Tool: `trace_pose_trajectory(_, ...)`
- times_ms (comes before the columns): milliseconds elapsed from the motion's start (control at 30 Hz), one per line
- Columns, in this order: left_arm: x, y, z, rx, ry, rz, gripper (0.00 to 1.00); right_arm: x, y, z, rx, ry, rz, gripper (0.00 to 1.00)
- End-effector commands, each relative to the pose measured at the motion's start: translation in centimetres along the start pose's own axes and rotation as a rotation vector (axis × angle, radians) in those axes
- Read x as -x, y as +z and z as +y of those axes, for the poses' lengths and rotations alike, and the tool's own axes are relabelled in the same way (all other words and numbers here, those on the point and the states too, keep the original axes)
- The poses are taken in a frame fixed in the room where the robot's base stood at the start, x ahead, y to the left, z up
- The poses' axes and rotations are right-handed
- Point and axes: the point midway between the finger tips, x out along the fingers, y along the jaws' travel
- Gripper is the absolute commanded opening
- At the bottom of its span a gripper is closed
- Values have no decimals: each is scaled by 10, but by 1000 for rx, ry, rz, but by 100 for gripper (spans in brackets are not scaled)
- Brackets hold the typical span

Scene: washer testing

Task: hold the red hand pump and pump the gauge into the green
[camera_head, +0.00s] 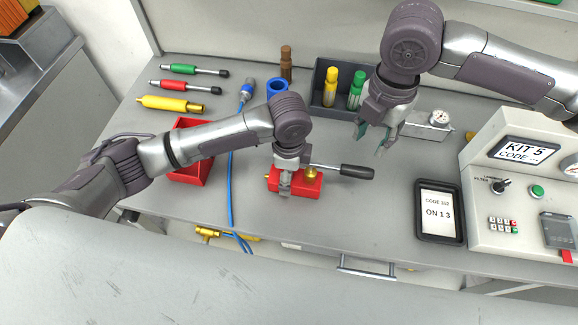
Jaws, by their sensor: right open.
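The red hand pump (308,186) lies on the bench, with a brass fitting and a black-ended lever (356,171) pointing right. My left gripper (286,187) comes down over the left part of the pump body, one finger in front of its near face; it looks shut on the body. The far finger is hidden. My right gripper (371,141) is open and empty, above the bench behind the lever and apart from it. A small white dial gauge (438,117) stands on a metal block at the back right. Its needle is too small to read.
A dark bin (318,98) with yellow and green bottles stands behind the pump. A red bin (192,172) is partly under my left arm. A blue hose (230,190) runs over the bench edge. A control panel (500,185) and code tablet (438,212) stand right.

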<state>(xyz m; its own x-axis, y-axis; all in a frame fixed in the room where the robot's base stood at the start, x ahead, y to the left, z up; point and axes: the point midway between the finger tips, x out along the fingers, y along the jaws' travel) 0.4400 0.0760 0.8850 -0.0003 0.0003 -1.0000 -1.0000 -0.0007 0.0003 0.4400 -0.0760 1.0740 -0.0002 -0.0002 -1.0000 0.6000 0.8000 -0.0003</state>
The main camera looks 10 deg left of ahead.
Motion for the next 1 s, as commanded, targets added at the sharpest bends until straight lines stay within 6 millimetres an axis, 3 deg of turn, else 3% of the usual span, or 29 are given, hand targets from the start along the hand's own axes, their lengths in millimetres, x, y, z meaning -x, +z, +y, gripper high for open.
trace_pose_trajectory(200,0,0,0,0,0,0,84,0,0,0,0,0,0,42)
trace_pose_trajectory(700,0,0,0,0,-1,1,1,0,0,0,0,0,0,42)
trace_pose_trajectory(1000,0,0,0,0,-1,1,0,0,0,0,0,0,0,42)
